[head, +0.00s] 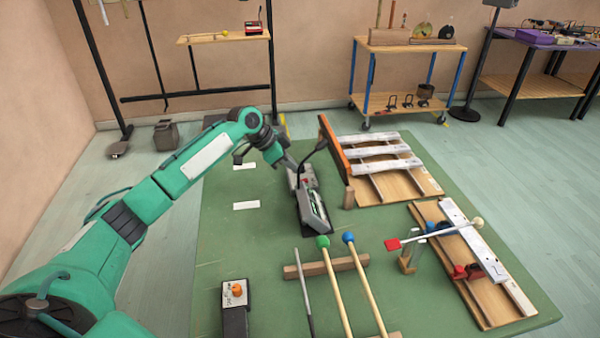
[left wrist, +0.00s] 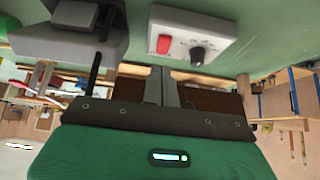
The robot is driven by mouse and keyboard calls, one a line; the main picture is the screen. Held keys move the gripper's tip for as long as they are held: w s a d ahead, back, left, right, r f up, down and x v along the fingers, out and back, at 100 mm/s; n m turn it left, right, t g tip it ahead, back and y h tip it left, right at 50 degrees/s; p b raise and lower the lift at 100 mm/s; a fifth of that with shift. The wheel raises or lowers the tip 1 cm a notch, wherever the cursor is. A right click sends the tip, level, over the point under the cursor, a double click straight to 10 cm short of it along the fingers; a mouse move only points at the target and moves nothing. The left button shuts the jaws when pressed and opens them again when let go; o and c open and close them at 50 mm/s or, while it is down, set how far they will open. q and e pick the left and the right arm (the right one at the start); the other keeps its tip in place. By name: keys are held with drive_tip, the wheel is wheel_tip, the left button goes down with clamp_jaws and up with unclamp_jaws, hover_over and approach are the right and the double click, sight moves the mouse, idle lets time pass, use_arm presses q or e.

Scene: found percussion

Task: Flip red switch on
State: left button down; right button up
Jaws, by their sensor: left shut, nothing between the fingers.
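The red switch (left wrist: 164,44) sits on a pale control panel (left wrist: 188,32), beside a black knob (left wrist: 197,56), in the left wrist view. In the head view the grey device (head: 316,205) stands on the green mat; the switch is too small to make out surely there. My left gripper (head: 292,165) is at the far end of this device. Its fingers (left wrist: 162,84) are shut and empty, pointing towards the panel, with a visible gap in the picture between fingertips and switch. I cannot tell which way the switch is tipped. My right gripper is not in view.
An orange board (head: 335,150) stands upright close right of the device. Two mallets with green (head: 323,242) and blue (head: 348,237) heads lie in front. A box with an orange knob (head: 237,291) is at the front left.

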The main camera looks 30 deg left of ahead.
use_arm(q)
drive_tip(key=v, duration=0.9)
drive_tip(key=shift+s+a+r, duration=0.15)
drive_tip(key=shift+s+r, duration=0.1)
drive_tip(key=shift+r, duration=0.05)
